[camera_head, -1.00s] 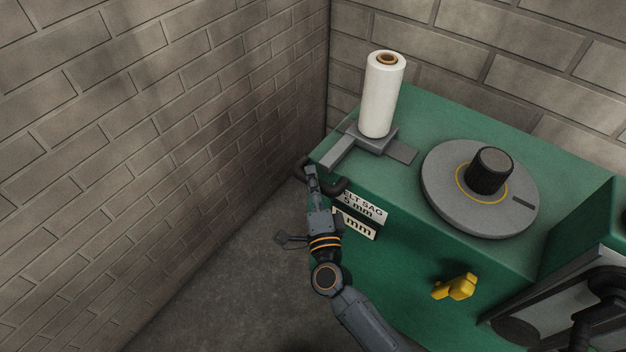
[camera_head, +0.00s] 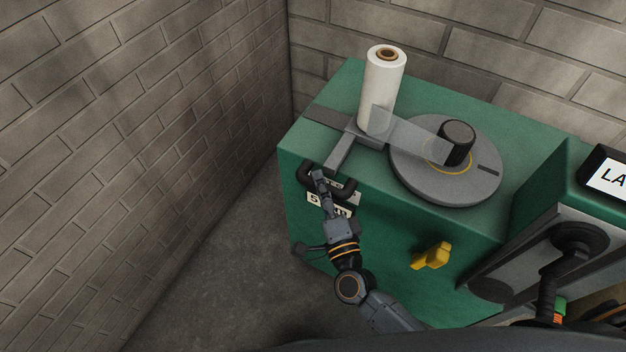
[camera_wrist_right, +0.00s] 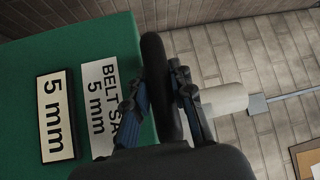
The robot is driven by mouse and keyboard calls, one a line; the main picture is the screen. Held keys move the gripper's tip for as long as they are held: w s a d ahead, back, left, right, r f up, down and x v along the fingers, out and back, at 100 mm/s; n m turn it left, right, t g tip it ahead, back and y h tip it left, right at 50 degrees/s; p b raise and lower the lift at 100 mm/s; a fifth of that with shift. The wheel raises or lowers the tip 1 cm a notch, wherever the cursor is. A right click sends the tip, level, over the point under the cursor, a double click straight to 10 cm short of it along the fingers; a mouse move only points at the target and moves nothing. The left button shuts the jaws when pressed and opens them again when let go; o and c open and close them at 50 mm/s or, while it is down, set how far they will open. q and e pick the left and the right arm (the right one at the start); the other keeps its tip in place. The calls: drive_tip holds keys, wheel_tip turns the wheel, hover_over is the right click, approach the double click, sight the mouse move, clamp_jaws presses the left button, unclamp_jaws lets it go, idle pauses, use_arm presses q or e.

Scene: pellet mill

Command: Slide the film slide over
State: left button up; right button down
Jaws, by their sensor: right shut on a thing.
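The film slide (camera_head: 341,153) is a grey carriage on a short grey rail (camera_head: 326,117) on top of the green machine. It carries an upright white film roll (camera_head: 381,92). A translucent strip of film (camera_head: 419,136) reaches from the roll to the black post (camera_head: 457,143) on the round grey turntable (camera_head: 475,187). The bare rail shows to the left of the carriage. The slide's black bar handle (camera_head: 346,189) hangs at the machine's front edge. My right gripper (camera_head: 319,178) is shut on this handle, which also shows between its fingers in the right wrist view (camera_wrist_right: 160,85). My left gripper is out of view.
The green machine (camera_head: 375,225) has a yellow knob (camera_head: 432,256) on its front. White labels reading "BELT SAG" and "5 mm" (camera_wrist_right: 57,116) sit close beside the gripper. A brick wall (camera_head: 150,130) stands left, with open floor (camera_head: 235,260) between.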

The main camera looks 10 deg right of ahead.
drive_tip(key=shift+s+d+f, duration=0.1)
drive_tip(key=shift+d+f, duration=0.05)
drive_tip(key=shift+f, duration=0.05)
drive_tip(key=c, duration=1.4)
unclamp_jaws()
drive_tip(key=shift+o, duration=1.4)
drive_tip(key=shift+s+d+r, duration=0.1)
drive_tip(key=shift+d+r, duration=0.05)
drive_tip(key=v, duration=1.2)
